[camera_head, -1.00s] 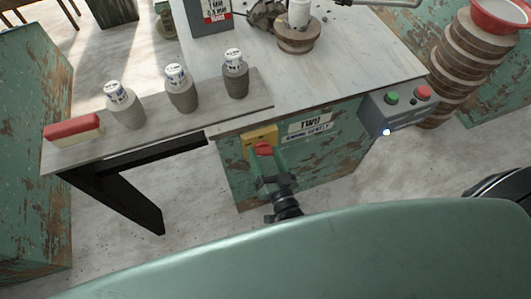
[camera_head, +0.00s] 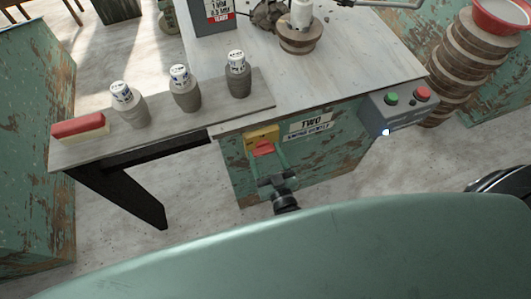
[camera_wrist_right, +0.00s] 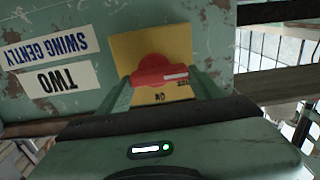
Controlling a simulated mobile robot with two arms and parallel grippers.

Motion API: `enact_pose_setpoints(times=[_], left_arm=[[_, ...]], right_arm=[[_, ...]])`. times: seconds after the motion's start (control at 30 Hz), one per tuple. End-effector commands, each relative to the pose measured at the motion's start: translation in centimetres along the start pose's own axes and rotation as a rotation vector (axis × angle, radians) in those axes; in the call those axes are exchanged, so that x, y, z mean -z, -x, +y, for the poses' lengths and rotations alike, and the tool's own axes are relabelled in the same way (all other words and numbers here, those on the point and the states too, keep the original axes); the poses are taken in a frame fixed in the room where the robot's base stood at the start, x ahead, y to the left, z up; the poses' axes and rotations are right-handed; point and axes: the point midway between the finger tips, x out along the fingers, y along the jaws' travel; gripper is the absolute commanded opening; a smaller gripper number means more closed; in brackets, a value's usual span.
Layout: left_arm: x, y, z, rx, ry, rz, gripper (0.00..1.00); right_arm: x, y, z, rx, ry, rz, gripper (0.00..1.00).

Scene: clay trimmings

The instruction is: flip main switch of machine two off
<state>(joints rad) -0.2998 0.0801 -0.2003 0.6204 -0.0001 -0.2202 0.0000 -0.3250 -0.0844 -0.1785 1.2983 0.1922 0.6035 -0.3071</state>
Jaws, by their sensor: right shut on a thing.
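Machine two's green, worn cabinet carries a "TWO" label (camera_head: 312,122). The main switch is a red rotary handle (camera_head: 263,149) on a yellow plate (camera_head: 262,132) at the cabinet's upper left. My right gripper (camera_head: 265,154) is shut on the red handle, one finger at each side. In the right wrist view the handle (camera_wrist_right: 160,73) lies across between the fingers, its white mark toward the right. The upside-down word "ON" shows on the yellow plate (camera_wrist_right: 125,50) just below it. My left gripper is not in view.
A grey box with a green button (camera_head: 391,98) and a red button (camera_head: 421,93) hangs right of the switch. Stacked discs (camera_head: 465,60) stand far right.

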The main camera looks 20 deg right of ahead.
Motion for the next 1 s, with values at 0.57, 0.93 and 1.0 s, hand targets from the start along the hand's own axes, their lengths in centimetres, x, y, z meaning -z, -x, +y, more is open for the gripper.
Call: enact_pose_setpoints(times=[0.57, 0.93, 1.0], left_arm=[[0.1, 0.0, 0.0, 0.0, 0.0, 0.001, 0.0], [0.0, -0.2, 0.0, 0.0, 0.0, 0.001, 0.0], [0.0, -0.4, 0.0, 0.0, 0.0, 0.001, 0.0]], right_arm=[[0.0, 0.0, 0.0, 0.001, 0.005, 0.0, 0.87], [-0.2, 2.8, 0.0, 0.001, 0.004, -0.004, 0.87], [-0.2, 4.1, 0.0, 0.001, 0.004, -0.004, 0.87]])
